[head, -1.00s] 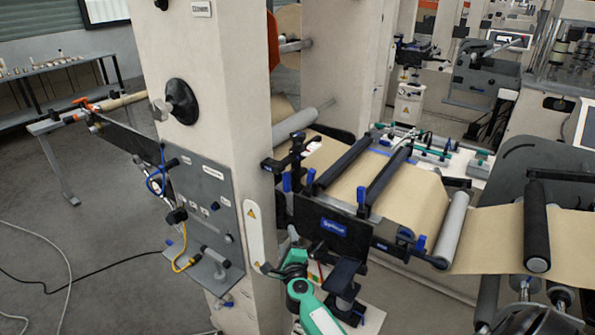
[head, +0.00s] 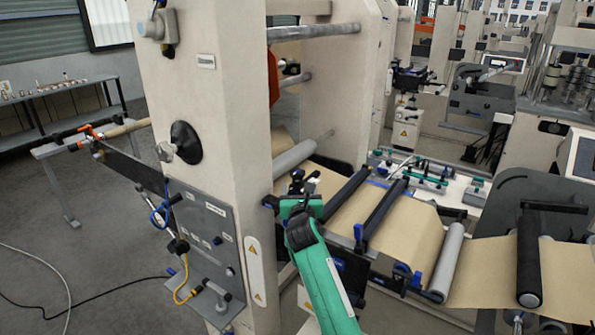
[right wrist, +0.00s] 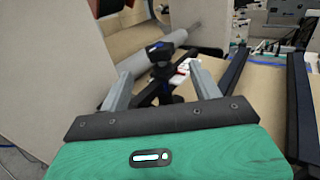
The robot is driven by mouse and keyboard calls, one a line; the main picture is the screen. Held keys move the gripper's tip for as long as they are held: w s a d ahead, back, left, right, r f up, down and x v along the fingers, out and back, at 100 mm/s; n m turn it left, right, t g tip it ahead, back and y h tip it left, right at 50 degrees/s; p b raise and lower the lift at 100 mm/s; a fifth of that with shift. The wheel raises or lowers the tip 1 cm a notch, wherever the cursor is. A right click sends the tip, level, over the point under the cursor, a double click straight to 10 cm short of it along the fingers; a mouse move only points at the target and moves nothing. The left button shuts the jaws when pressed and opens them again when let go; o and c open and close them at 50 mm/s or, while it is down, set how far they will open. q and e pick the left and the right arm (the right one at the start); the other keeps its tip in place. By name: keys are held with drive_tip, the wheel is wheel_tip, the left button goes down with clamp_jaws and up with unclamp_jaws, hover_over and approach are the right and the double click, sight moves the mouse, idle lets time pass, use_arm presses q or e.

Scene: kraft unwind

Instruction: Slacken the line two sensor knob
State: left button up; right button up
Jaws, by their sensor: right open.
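A small black knob (right wrist: 160,50) tops a dark sensor bracket (right wrist: 158,85) beside the kraft web in the right wrist view. In the head view the bracket (head: 298,183) shows just beyond my green right gripper (head: 299,194), which partly hides it. I cannot read a line number on it. The right gripper is open; it also shows in the right wrist view (right wrist: 160,72), with its grey fingers on either side of the bracket. The knob appears beyond the fingertips, and I see no contact. My left gripper is not in view.
A cream machine column (head: 200,90) stands close left of the right gripper. A grey roller (head: 294,158) lies behind the bracket. Dark bars (head: 385,215) cross the brown kraft web (head: 420,230) to the right. A large black knob (head: 186,142) is on the column.

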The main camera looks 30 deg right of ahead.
sight(298, 178)
drive_tip(key=p+x, duration=0.2)
drive_tip(key=x, duration=0.8)
drive_tip(key=shift+p, duration=0.3)
drive_tip(key=c, duration=0.9)
